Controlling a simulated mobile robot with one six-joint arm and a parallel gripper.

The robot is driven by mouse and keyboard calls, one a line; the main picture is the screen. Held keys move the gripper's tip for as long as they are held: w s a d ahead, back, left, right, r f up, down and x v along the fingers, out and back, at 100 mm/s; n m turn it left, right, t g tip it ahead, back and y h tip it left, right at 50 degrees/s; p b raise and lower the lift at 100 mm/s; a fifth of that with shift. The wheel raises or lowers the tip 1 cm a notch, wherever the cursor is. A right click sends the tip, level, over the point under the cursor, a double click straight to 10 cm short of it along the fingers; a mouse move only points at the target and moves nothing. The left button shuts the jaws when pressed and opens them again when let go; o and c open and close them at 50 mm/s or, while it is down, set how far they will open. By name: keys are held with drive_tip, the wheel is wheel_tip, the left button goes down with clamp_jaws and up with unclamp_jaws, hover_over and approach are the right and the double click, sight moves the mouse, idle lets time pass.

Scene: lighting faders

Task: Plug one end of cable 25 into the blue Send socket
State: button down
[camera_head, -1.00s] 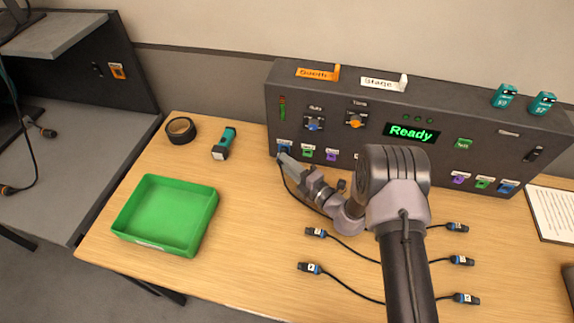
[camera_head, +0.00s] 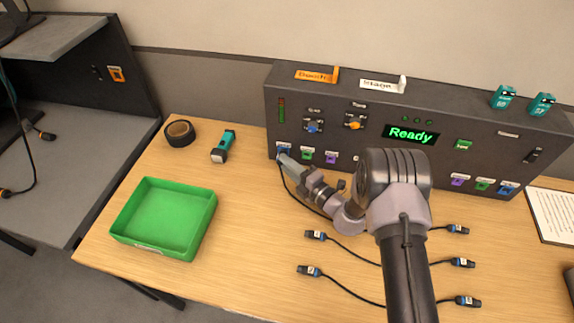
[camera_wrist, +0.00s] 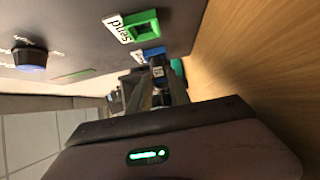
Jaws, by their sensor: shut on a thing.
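My gripper (camera_head: 286,163) is at the lower left of the dark console, in front of the blue socket (camera_head: 284,148). It is shut on a dark cable plug (camera_wrist: 158,73), whose small white label is too small to read. In the wrist view the plug lies right at the blue socket (camera_wrist: 153,52), lined up with it; I cannot tell how far in it sits. The plug's black cable (camera_head: 292,188) curves down from my gripper and passes behind my arm. A green socket labelled Send (camera_wrist: 144,26) is beside the blue one.
The console (camera_head: 350,95) carries knobs, a Ready display (camera_head: 411,134) and more sockets at lower right. Several cable plugs (camera_head: 315,235) lie on the table.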

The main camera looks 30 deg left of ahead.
drive_tip(key=shift+w+r, duration=0.15)
drive_tip(key=c, duration=1.1)
unclamp_jaws()
drive_tip(key=shift+w, duration=0.1)
